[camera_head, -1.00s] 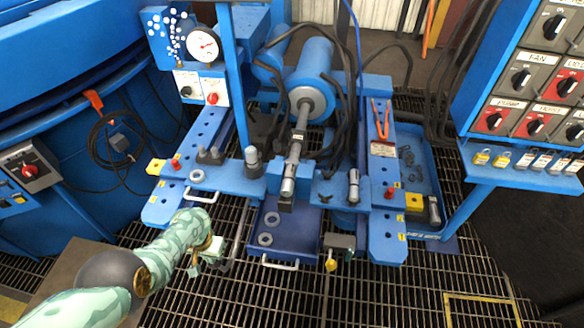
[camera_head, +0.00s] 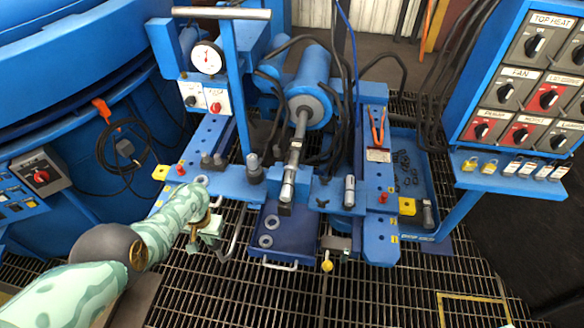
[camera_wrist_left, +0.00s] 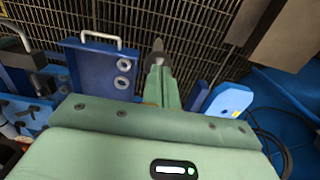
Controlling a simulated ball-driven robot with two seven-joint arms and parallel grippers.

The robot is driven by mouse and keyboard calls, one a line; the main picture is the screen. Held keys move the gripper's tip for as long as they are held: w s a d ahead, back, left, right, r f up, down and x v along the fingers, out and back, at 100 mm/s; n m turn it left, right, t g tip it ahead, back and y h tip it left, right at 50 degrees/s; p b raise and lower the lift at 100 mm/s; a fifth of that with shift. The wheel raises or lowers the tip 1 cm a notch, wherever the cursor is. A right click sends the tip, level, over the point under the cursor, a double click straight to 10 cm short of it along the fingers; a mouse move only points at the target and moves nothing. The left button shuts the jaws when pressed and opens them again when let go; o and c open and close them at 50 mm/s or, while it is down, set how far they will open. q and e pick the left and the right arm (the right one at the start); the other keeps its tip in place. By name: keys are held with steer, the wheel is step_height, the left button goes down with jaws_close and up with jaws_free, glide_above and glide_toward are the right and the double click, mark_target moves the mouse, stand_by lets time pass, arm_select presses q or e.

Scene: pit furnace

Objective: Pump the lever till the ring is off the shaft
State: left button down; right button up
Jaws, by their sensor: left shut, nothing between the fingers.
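The shaft (camera_head: 301,125) runs from a blue cylinder down towards the front of the blue frame. A silver collar-like piece (camera_head: 288,188) sits at its near end; I cannot tell if this is the ring. A bent grey bar (camera_head: 236,232), perhaps the lever, stands between my left gripper and the blue tray. My left gripper (camera_head: 207,236) is shut and empty, low at the left front of the frame. Its shut fingers (camera_wrist_left: 157,72) point down over the grating in the left wrist view. Contact with the bar cannot be told. My right gripper is out of view.
A dark blue tray (camera_head: 284,246) with loose rings lies in front of the frame; it also shows in the left wrist view (camera_wrist_left: 90,72). A gauge (camera_head: 206,58) stands back left. A switch panel (camera_head: 520,75) rises at right. Front grating is clear.

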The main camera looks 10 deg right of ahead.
arm_select(q)
steer(key=shift+f, duration=0.15)
step_height(320, 180, down, 11)
steer(key=s+b, duration=0.3)
steer(key=b, duration=0.3)
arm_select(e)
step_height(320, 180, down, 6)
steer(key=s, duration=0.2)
arm_select(q)
steer(key=w+r+p, duration=0.1)
steer(key=r+p, duration=0.1)
steer(key=r, duration=0.1)
steer(key=w+r+p, duration=0.1)
steer(key=r+p, duration=0.1)
steer(key=r, duration=0.2)
steer(key=r+p, duration=0.2)
steer(key=r, duration=0.2)
steer(key=shift+w+r, duration=0.25)
steer(key=shift+w, duration=0.15)
steer(key=shift+f, duration=0.1)
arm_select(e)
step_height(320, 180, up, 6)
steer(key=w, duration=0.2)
